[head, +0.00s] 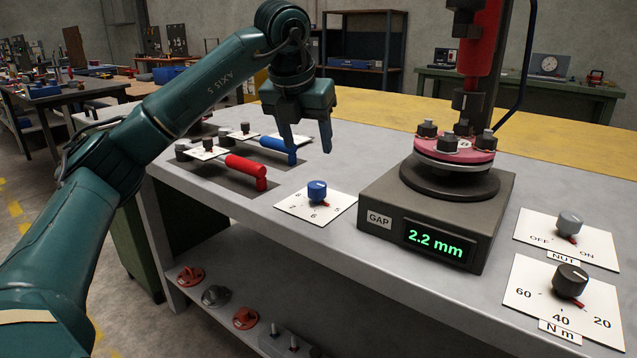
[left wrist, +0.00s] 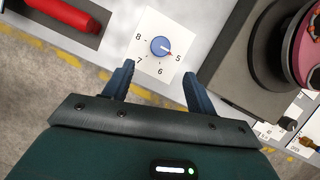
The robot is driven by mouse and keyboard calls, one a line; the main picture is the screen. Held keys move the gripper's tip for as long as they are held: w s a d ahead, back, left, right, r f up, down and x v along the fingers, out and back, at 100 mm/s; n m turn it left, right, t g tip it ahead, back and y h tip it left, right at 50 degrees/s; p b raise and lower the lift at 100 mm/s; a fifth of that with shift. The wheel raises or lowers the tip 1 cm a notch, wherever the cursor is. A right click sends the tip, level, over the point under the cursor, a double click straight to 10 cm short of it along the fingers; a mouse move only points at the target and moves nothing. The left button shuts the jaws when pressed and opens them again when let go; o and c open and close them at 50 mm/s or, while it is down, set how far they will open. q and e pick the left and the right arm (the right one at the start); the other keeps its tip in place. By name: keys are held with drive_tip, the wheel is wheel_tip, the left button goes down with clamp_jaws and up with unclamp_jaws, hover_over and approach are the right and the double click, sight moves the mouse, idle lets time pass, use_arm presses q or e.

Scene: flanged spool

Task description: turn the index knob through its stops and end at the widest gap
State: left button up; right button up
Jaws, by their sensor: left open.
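The index knob (head: 317,190) is a blue knob with a red pointer on a white card with numbers, left of the gap gauge. In the left wrist view the same blue knob (left wrist: 160,46) lies just beyond the fingertips, its pointer toward the 5; 6, 7 and 8 follow around the dial. My left gripper (head: 307,142) is open and empty, above and apart from the knob, its fingers pointing down. It also shows in the left wrist view (left wrist: 158,72). The gap display (head: 435,242) reads 2.2 mm. The flanged spool (head: 455,150) sits on the gauge base. My right gripper is out of view.
A red-handled tool (head: 246,170) and a blue-handled tool (head: 278,145) lie behind and left of the knob card. At the right are the grey NUT knob (head: 569,222) and the black N m knob (head: 570,279). The dark gauge base (head: 385,205) stands close to the card's right.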

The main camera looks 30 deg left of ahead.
sight(317, 184)
use_arm(q)
drive_tip(key=b+x, duration=0.1)
drive_tip(key=x, duration=1)
drive_tip(key=shift+s+b, duration=0.1)
drive_tip(key=shift+b, duration=0.3)
drive_tip(key=shift+c, duration=0.5)
drive_tip(key=c, duration=0.9)
